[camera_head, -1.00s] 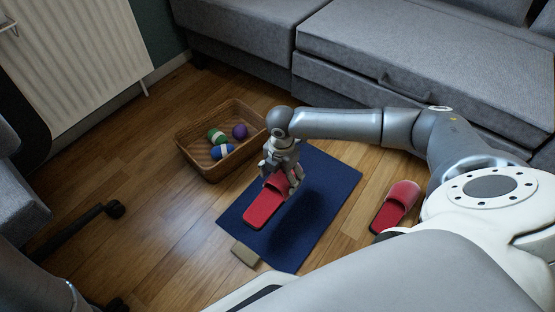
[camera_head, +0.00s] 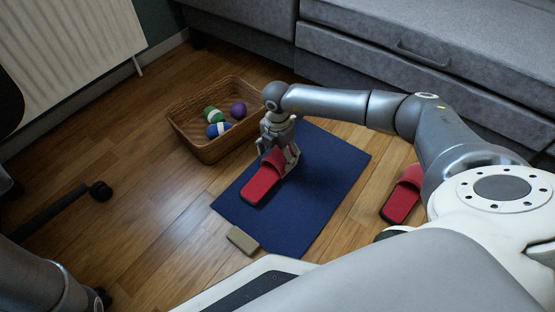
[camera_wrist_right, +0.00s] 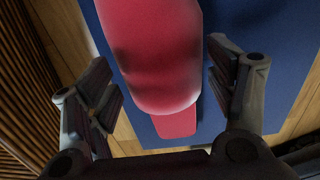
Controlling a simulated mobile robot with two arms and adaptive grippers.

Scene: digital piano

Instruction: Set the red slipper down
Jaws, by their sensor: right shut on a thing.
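The red slipper (camera_head: 262,184) is over the left part of the blue mat (camera_head: 325,190), toe strap toward the basket side and sole pointing to the lower left. My right gripper (camera_head: 279,155) is shut on its strap end from above. In the right wrist view the slipper (camera_wrist_right: 155,45) lies between the two fingers of the gripper (camera_wrist_right: 163,75). The slipper is low, close to the mat; I cannot tell whether its sole touches. A second red slipper (camera_head: 402,198) lies on the wooden floor right of the mat. My left gripper is not in view.
A wicker basket (camera_head: 196,148) with green, blue and purple rolled items stands beside the mat at upper left. A small tan block (camera_head: 242,240) lies at the mat's near edge. A grey sofa (camera_head: 470,75) is behind. The mat's right half is clear.

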